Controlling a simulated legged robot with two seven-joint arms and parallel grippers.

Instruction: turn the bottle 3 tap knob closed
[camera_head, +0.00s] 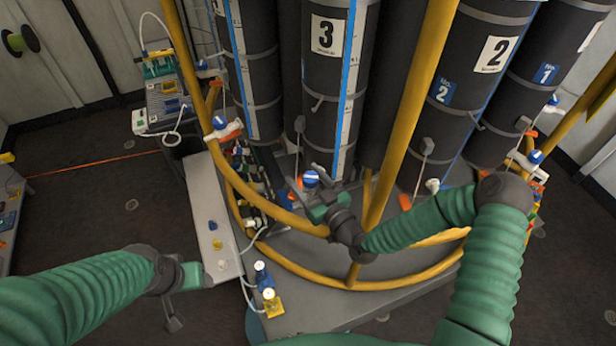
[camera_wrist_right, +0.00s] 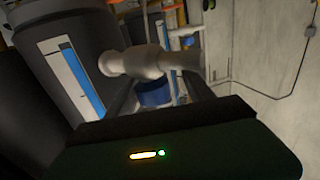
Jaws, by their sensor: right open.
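Bottle 3 (camera_head: 326,85) is a tall dark cylinder with a white "3" label and blue-and-white stripes. The blue tap knob (camera_head: 310,178) with a white mark sits low in front of it. My right gripper (camera_head: 312,190) is open, with its fingers close around or beside this knob. In the right wrist view the blue knob (camera_wrist_right: 153,93) shows between the dark fingers, partly hidden by a grey tap body (camera_wrist_right: 145,62). Contact cannot be made out. My left gripper (camera_head: 190,275) is low at the left, away from the bottles, its jaws unclear.
A yellow rail (camera_head: 265,207) curves in front of the bottles, with a yellow post (camera_head: 408,110) right of the right gripper. Bottle 2 (camera_head: 470,80) stands to the right. A grey bench (camera_head: 205,190) with small fittings lies left. Open floor (camera_head: 90,200) is further left.

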